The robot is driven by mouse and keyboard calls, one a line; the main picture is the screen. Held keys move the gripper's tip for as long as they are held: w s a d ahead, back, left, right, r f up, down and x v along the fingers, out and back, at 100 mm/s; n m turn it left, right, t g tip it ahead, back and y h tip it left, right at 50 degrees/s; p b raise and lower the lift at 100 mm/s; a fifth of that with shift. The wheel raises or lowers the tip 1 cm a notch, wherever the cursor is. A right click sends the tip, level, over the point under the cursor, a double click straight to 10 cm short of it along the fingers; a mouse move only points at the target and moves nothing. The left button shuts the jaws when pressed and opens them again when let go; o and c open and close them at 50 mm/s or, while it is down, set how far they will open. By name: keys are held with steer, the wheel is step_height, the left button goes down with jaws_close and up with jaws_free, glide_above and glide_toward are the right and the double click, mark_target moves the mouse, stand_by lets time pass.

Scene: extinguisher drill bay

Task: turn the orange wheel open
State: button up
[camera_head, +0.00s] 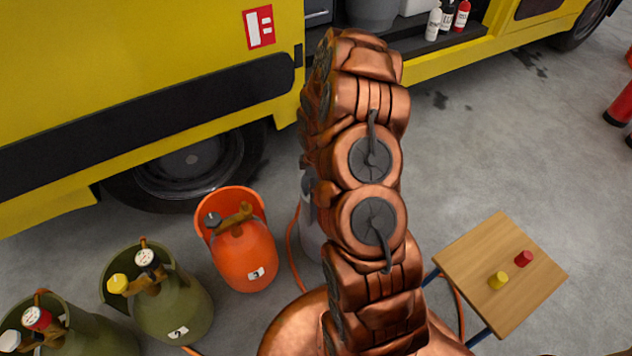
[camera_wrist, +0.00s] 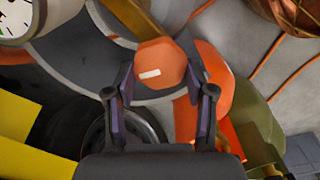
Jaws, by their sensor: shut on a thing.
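The orange wheel (camera_wrist: 158,64) shows in the wrist view as a faceted orange knob with a short white bar on its face. It sits between the two fingertips of my gripper (camera_wrist: 160,76), which is shut on it. The fingers lie to its left and right. The white bar runs nearly level in the picture. In the head view my copper arm hides both the wheel and my gripper.
A gauge (camera_wrist: 16,16) shows at the wrist view's top left. An orange cylinder (camera_head: 246,258) and olive cylinders (camera_head: 178,308) stand left of my arm, by a yellow truck (camera_head: 130,70). A small wooden table (camera_head: 505,312) with red and yellow caps stands right.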

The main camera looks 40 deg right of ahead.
steer(key=shift+n+p, duration=0.35)
steer(key=shift+n, duration=0.65)
steer(key=o, duration=1.2)
steer(key=shift+c, duration=0.2)
steer(key=shift+r, duration=0.2)
step_height(320, 180, up, 12)
steer(key=shift+f, duration=0.15)
